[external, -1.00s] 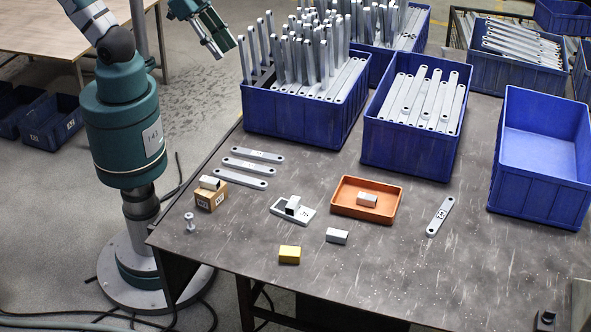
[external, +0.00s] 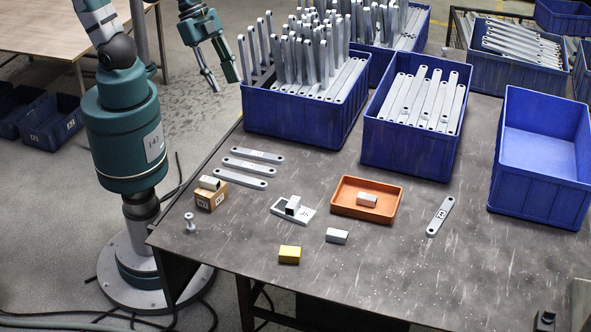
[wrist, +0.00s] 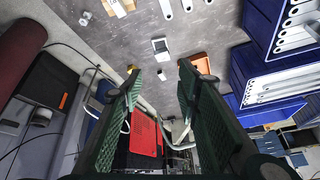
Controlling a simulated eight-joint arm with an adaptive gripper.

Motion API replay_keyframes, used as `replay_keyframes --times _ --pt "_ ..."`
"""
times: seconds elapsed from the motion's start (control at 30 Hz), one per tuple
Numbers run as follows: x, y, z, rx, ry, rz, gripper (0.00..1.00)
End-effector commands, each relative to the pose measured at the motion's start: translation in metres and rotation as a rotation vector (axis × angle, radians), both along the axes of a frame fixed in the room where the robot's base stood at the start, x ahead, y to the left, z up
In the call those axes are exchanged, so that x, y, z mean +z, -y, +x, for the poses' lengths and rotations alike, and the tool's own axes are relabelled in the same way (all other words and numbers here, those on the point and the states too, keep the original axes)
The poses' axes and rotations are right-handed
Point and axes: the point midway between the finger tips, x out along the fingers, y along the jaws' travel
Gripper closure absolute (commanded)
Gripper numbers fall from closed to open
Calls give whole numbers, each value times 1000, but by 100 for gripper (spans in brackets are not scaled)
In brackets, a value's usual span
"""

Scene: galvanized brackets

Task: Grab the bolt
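The bolt (external: 189,222) is small, grey and metallic. It stands upright on the table near its left front corner, in front of a cardboard block. It also shows at the top left of the wrist view (wrist: 86,18). My gripper (external: 225,84) is in the air beyond the table's left edge, beside a blue crate and well away from the bolt. In the wrist view its two green fingers (wrist: 160,70) are spread apart with nothing between them.
The cardboard block (external: 211,196) carries a grey block. A yellow block (external: 290,255), a grey block (external: 337,236), an orange tray (external: 367,216) and flat brackets (external: 247,168) lie on the table.

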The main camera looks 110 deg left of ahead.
Motion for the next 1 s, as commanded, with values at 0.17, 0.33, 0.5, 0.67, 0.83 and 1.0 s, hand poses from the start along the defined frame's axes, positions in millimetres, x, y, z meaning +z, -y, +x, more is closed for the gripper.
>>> replay_keyframes --times 0.17,0.33,0.5,0.67,0.83,1.0 --pt "-24 22 9 -124 -28 20 67" --pt "-47 43 15 -243 -51 37 67" --pt "-71 64 19 -366 -73 51 67" --pt "-94 84 21 -482 -89 62 67" --pt "-118 105 22 -607 -102 70 67" --pt "-144 127 22 -735 -113 74 67"
